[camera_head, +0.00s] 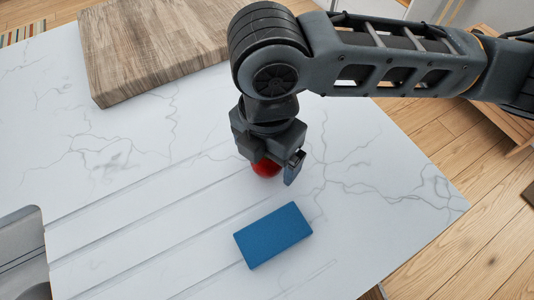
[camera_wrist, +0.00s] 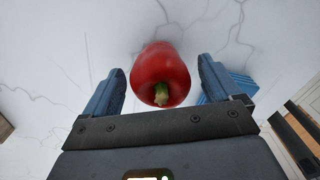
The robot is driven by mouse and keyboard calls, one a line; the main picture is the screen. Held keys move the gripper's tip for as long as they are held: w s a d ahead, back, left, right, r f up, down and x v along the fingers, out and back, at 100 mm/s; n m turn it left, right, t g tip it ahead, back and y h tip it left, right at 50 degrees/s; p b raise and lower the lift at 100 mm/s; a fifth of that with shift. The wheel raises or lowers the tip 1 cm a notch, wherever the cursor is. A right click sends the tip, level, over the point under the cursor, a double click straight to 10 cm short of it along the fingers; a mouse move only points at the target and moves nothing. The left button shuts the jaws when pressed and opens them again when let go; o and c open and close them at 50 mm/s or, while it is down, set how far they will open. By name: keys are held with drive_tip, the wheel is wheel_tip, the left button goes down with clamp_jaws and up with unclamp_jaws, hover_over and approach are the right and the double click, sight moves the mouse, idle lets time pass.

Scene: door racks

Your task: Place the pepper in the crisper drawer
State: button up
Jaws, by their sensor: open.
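The red pepper (camera_wrist: 160,70) with its green stem lies on the white marble counter. In the head view only a bit of the pepper (camera_head: 265,168) shows under my gripper (camera_head: 280,172). In the wrist view my gripper (camera_wrist: 161,88) is open, with one blue finger on each side of the pepper's stem end and gaps between fingers and pepper. I cannot tell how high the fingers are above the counter. No crisper drawer is in view.
A blue block (camera_head: 273,235) lies on the counter (camera_head: 380,165) near the gripper, beyond the right finger in the wrist view. A wooden board (camera_head: 150,45) lies at the back left. A grey sink edge (camera_head: 22,250) is at the left. The counter's right side is clear.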

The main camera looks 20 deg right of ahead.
drive_tip(key=shift+f, duration=0.3)
drive_tip(key=shift+c, duration=0.4)
drive_tip(key=c, duration=1.1)
